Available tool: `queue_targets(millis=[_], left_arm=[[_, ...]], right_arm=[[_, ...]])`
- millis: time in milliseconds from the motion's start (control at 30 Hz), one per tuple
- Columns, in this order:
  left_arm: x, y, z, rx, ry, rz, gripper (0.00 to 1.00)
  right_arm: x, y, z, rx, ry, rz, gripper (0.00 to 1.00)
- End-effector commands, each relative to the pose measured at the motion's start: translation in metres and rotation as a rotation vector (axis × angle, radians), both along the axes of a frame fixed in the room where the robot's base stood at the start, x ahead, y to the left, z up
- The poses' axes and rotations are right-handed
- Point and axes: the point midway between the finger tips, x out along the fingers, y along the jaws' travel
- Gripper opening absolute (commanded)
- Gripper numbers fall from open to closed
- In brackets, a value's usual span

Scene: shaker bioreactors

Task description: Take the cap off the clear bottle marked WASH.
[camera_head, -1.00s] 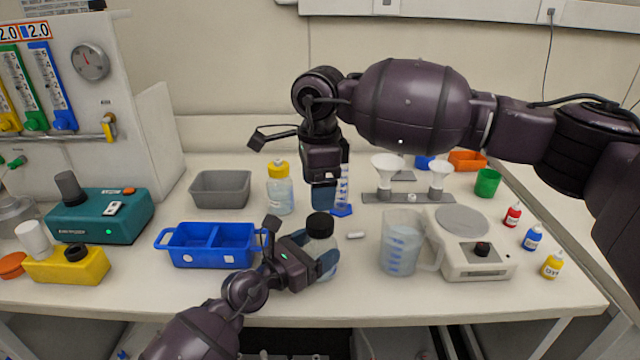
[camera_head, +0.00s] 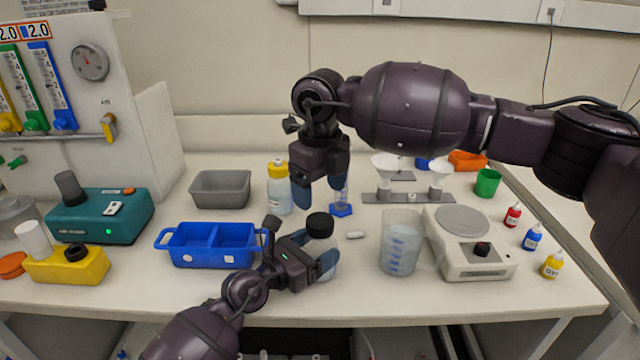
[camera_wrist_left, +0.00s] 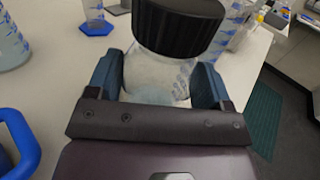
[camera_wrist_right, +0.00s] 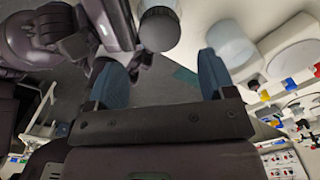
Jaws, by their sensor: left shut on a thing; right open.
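A clear bottle (camera_wrist_left: 155,78) with a black screw cap (camera_head: 320,225) is held upright near the front of the bench. No WASH marking is legible on the side that shows. My left gripper (camera_head: 314,252) is shut around the bottle's body, below the cap. The cap is on the bottle and also fills the top of the left wrist view (camera_wrist_left: 178,25). My right gripper (camera_head: 320,188) is open and empty, pointing down above and behind the cap, apart from it. In the right wrist view the cap (camera_wrist_right: 159,28) shows beyond the open fingers.
A measuring beaker (camera_head: 401,250) and a scale (camera_head: 480,262) stand right of the bottle. A blue divided tray (camera_head: 213,245) is to the left. Behind are a yellow-capped bottle (camera_head: 279,195), a grey bin (camera_head: 220,190) and a funnel rack (camera_head: 408,197).

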Motion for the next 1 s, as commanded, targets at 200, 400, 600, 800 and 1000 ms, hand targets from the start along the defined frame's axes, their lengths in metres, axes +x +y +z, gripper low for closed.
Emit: queue_targets(millis=[200,400,600,800,1000], left_arm=[[0.0,0.0,0.0,-0.001,-0.001,0.0,0.08],[0.0,0.0,0.0,-0.001,-0.001,0.0,0.08],[0.0,0.0,0.0,-0.001,-0.001,0.0,0.08],[0.0,0.0,0.0,-0.001,-0.001,0.0,0.08],[0.0,0.0,0.0,-0.001,-0.001,0.0,0.08]], right_arm=[[0.0,0.0,-0.029,-0.001,0.003,0.001,0.76],[-0.001,0.0,-0.056,-0.001,0.002,0.002,0.76],[0.0,0.0,-0.071,0.0,0.0,0.002,0.76],[0.0,0.0,-0.074,0.0,0.0,0.002,0.76],[0.0,0.0,-0.074,0.0,0.0,0.003,0.7]])
